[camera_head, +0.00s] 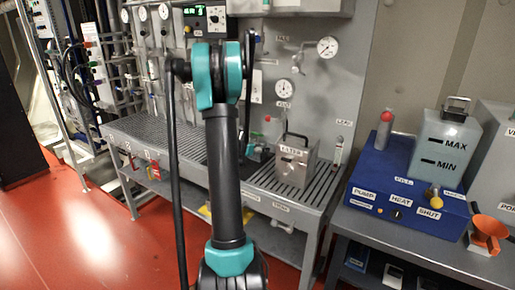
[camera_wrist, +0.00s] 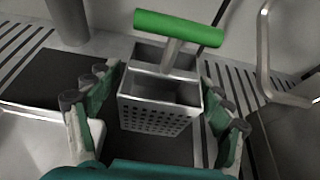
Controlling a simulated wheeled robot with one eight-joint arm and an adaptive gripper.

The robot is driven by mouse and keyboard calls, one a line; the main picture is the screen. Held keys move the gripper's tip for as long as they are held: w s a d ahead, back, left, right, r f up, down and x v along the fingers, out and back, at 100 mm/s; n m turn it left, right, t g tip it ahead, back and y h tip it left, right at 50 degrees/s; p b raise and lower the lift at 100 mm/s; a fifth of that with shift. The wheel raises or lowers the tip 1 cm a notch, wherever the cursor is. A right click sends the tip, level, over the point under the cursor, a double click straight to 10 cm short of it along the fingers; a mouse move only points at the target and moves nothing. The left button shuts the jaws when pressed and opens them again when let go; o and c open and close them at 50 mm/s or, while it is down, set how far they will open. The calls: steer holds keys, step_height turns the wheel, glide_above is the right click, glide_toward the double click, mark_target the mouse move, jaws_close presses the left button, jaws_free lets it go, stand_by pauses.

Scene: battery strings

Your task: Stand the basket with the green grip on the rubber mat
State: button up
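The basket (camera_wrist: 160,105) is a small grey metal box with a perforated front and a divided open top. Its green grip (camera_wrist: 180,28) is a bar on a short post above it. My gripper (camera_wrist: 160,110) is open, with a finger on each side of the basket; narrow gaps seem to show, though contact at the tips is hard to judge. A flat black patch (camera_wrist: 45,78), which looks like the rubber mat, lies left of the fingers. Another dark area shows below the basket; I cannot tell what it is. In the head view my arm hides the basket and gripper.
A metal box labelled FILTER (camera_head: 296,162) with a handle stands on the slatted bench (camera_head: 262,180), right of my arm. A blue heater unit (camera_head: 408,185) with a grey tank is further right. Gauges and pipes line the back panel. Slatted surface shows free beyond the black patch.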

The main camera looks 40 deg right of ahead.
steer(key=shift+r, duration=0.15)
steer(key=s+a+m+y, duration=0.1)
steer(key=s+a+m, duration=0.1)
steer(key=a, duration=0.4)
steer(key=s+a+r+m+y, duration=0.1)
steer(key=s+a+m, duration=0.1)
steer(key=a, duration=0.5)
steer(key=s+a+m+y, duration=0.1)
steer(key=s+a+m, duration=0.1)
steer(key=a, duration=0.5)
steer(key=shift+s+a+r, duration=0.15)
steer(key=shift+s+r, duration=0.1)
steer(key=shift+s, duration=0.55)
steer(key=s+a+f+m+y, duration=0.3)
steer(key=s+a+m, duration=0.2)
steer(key=a, duration=0.3)
steer(key=s+a+f+m+y, duration=0.3)
steer(key=s+a+m, duration=0.2)
steer(key=a, duration=0.4)
steer(key=s+a+f+m+y, duration=0.2)
steer(key=s+a+m, duration=0.3)
steer(key=a, duration=0.4)
steer(key=shift+s+a+f+m+y, duration=0.2)
steer(key=shift+s+f+m+y, duration=0.25)
steer(key=shift+y, duration=0.35)
